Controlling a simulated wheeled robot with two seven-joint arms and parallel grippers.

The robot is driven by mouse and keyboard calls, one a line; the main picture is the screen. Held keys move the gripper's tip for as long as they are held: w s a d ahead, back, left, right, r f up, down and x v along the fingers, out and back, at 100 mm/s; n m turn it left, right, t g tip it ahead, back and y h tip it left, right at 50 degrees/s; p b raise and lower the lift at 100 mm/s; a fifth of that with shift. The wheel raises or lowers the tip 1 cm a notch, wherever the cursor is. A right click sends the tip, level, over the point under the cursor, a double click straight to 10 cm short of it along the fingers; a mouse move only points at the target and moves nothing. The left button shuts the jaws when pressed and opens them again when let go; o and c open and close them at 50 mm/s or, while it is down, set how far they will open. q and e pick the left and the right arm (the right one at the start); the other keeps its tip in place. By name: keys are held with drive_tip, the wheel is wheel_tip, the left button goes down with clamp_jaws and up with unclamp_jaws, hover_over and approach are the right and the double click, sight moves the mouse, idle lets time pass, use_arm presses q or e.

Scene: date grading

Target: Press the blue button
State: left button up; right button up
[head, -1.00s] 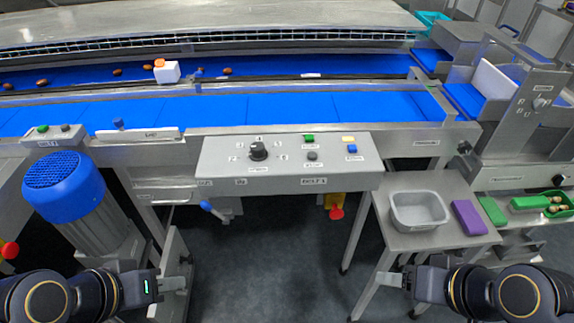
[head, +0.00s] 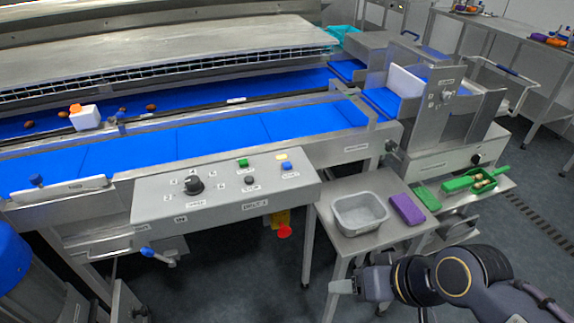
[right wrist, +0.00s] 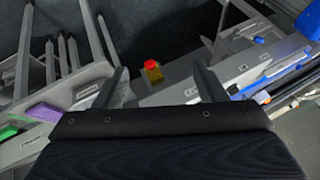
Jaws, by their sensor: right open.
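The blue button (head: 287,166) is small and sits at the right end of the grey sloped control panel (head: 229,207). My right gripper (head: 342,287) is open and empty, low in front of the small side table and well below the panel. Its two fingers (right wrist: 162,84) stand apart in the right wrist view, with nothing between them in contact. I cannot make out the blue button in that view. My left gripper is out of view.
A black knob (head: 193,185) is on the panel's left part. A red stop button (head: 285,231) hangs below the panel, as does a blue-tipped lever (head: 147,252). A grey tub (head: 361,213) and purple block (head: 407,209) lie on the side table. Open floor is below.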

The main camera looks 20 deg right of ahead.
clamp_jaws()
idle(1.5)
